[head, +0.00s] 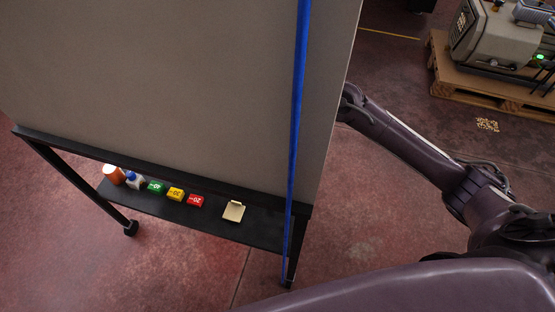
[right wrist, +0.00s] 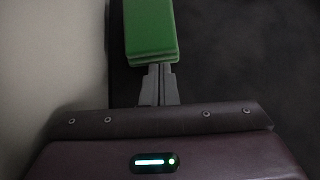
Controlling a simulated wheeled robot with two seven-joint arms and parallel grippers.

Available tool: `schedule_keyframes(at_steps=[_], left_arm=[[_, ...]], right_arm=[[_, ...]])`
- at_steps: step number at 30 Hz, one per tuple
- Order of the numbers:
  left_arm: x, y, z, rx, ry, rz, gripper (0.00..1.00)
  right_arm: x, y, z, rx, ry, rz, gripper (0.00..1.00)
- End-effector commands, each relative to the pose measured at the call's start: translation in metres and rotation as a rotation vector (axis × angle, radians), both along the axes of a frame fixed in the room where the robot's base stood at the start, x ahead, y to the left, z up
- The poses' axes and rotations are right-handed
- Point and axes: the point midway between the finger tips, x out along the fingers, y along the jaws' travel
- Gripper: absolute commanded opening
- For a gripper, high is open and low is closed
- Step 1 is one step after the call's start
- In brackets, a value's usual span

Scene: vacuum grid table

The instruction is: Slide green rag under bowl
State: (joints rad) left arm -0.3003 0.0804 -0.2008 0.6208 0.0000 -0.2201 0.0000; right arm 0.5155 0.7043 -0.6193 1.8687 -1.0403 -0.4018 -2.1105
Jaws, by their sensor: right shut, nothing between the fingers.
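The green rag (right wrist: 150,28) shows in the right wrist view as a thick folded stack at the top, lying on a dark surface. My right gripper (right wrist: 158,72) is shut and empty, its two fingers together at the rag's near end. The fingertips meet the rag's lower edge in the picture; I cannot tell whether they touch it. In the head view my right arm reaches in from the right and its end is hidden behind a large beige panel. No bowl is in sight in either view. My left gripper is not in view.
The beige panel (head: 180,75), with a blue strip (head: 299,100), fills much of the head view. A low black shelf (head: 262,228) holds small bottles, coloured blocks and a notepad (head: 234,211). A pale wall-like surface (right wrist: 55,60) stands left of the rag. A machine (head: 500,40) sits on a pallet.

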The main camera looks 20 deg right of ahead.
Motion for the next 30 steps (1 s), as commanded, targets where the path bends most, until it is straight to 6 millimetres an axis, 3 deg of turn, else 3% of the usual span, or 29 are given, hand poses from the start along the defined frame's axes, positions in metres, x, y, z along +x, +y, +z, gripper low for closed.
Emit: schedule_keyframes(at_steps=[3, 12, 30], left_arm=[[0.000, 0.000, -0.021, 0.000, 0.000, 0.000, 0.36], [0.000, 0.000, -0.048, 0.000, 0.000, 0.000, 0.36], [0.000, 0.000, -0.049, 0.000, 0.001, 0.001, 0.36]], right_arm=[[0.015, 0.021, -0.004, 0.002, -0.006, 0.001, 0.00], [0.043, 0.063, -0.002, 0.000, -0.003, 0.001, 0.00], [0.044, 0.064, 0.006, -0.002, -0.002, -0.001, 0.00]])
